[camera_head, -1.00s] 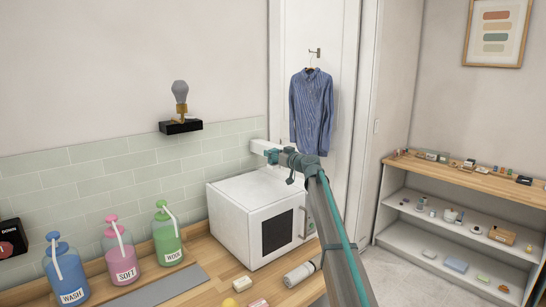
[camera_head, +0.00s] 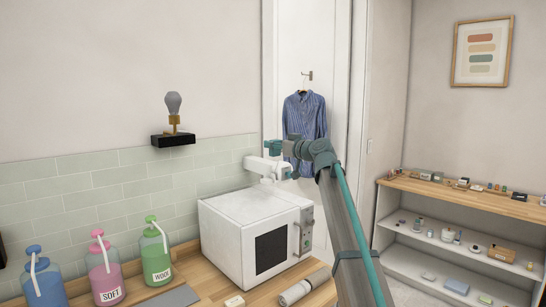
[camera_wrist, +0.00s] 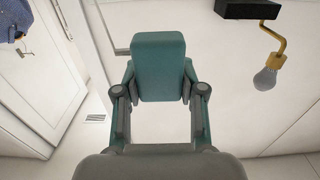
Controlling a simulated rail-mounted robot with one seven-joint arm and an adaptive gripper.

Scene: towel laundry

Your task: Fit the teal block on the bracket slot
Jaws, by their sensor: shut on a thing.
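The teal block (camera_wrist: 158,58) is held upright between the two grey fingers of my gripper (camera_wrist: 160,82) in the wrist view. The gripper is shut on its near end, and its far end sticks out past the fingertips. Pale wall lies behind it, with no clear contact. I cannot surely identify the bracket slot in either view. A white fitting (camera_head: 256,166) above the microwave may be the bracket or part of my arm.
A black wall shelf (camera_head: 173,140) carries a grey bulb lamp (camera_head: 173,103); the wrist view shows this lamp (camera_wrist: 265,78) upside down. The microwave (camera_head: 225,235) stands on the counter. Several pump bottles (camera_head: 155,258) are at lower left. A blue shirt (camera_head: 305,112) hangs on the door.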

